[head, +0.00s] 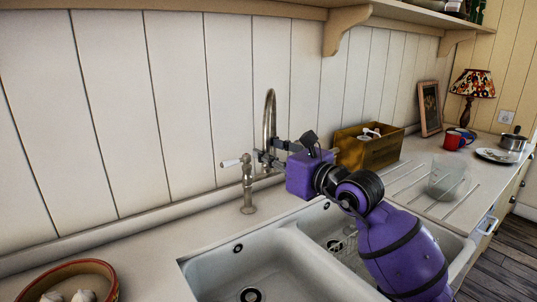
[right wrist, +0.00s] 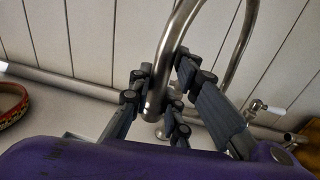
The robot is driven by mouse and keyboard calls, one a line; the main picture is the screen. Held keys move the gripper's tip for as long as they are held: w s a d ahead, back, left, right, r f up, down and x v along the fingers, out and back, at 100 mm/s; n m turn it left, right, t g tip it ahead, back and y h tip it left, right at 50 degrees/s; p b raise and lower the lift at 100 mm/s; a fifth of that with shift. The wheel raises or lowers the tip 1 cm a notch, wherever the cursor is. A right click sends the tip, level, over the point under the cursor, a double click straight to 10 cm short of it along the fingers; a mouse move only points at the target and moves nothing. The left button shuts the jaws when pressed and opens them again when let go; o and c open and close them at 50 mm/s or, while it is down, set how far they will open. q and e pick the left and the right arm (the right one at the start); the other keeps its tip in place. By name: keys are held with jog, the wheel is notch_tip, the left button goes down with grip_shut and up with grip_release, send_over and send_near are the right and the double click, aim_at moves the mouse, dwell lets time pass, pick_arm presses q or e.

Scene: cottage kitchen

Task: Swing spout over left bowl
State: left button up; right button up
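The metal tap has a tall curved spout (head: 270,108) standing behind the double sink; its outlet end is hidden by my gripper in the head view. My right gripper (head: 273,154) is at the spout's lower part. In the right wrist view, the spout's downturned end (right wrist: 157,92) sits between the fingers of the right gripper (right wrist: 160,88), which look closed against it from both sides. The white left bowl (head: 275,258) is empty, in front and to the left of my right arm. The right bowl (head: 325,222) is partly covered by that arm. My left gripper is out of view.
A tap pillar (head: 247,190) with a white lever stands left of the spout. A red-rimmed dish (head: 105,268) lies at front left. A plank wall is close behind the tap.

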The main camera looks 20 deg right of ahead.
jog(key=o, duration=0.3)
jog(key=shift+a, duration=0.1)
jog(key=v, duration=1.2)
jog(key=shift+r, duration=0.1)
